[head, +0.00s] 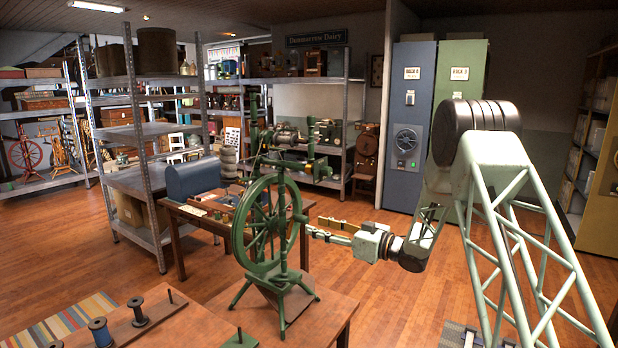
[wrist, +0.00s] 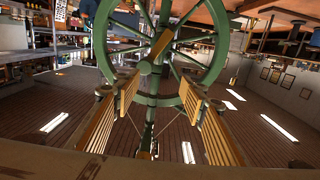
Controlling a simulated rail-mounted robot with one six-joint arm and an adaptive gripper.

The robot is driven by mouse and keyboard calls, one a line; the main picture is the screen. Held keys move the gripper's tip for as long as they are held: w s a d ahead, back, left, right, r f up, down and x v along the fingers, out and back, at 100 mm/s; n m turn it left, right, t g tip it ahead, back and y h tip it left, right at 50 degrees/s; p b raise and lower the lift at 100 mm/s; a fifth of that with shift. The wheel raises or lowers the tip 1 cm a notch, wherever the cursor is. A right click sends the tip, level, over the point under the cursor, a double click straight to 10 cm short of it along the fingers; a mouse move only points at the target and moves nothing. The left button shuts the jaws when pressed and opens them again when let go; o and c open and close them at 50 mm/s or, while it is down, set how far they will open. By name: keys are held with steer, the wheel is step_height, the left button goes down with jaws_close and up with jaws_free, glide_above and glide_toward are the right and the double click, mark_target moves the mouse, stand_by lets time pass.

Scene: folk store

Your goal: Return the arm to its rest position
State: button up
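My gripper (head: 314,226) reaches in from the right in the head view, its fingers pointing left at a green spinning wheel (head: 262,222). In the wrist view my gripper (wrist: 160,92) is open, with its two slatted fingers well apart and nothing held between them. The green wheel (wrist: 190,97) fills the upper middle of that view, just beyond the fingertips, with its hub between the fingers. I cannot tell whether a fingertip touches it. My arm is stretched out low from the pale lattice link at the right.
The spinning wheel stands on a wooden table (head: 318,312) at the front. Spools on a board (head: 152,334) lie at front left. Behind is a table with a blue domed box (head: 193,180). Metal shelves (head: 150,130) stand left; tall cabinets (head: 408,120) stand behind. The floor (head: 385,290) near my arm is clear.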

steer(key=s+d+r+m+t+h, duration=0.1)
steer(key=d+r+m+t+h, duration=0.1)
steer(key=d+r+h, duration=0.45)
steer(key=d+r+m+t+h, duration=0.2)
steer(key=d+r, duration=0.2)
steer(key=r, duration=0.5)
steer(key=s+d+r+m+g+h, duration=0.1)
steer(key=s+d+r+m+h, duration=0.2)
steer(key=s+d, duration=0.4)
steer(key=s+d+r+m+h, duration=0.1)
steer(key=s+d+r+h, duration=0.3)
steer(key=s, duration=0.6)
steer(key=s+d+m+g, duration=0.1)
steer(key=s+d+g, duration=0.1)
steer(key=s, duration=1)
steer(key=s+d+m+g, duration=0.1)
steer(key=s+d+g, duration=0.1)
steer(key=s, duration=1)
steer(key=s+a+f+g, duration=0.2)
steer(key=s+f, duration=0.1)
steer(key=s, duration=1.2)
steer(key=s+a+f+m+g, duration=0.1)
steer(key=s+a+f+g, duration=0.1)
steer(key=s, duration=1.4)
steer(key=shift+f+m, duration=0.3)
steer(key=shift+f, duration=0.35)
steer(key=shift+y, duration=0.25)
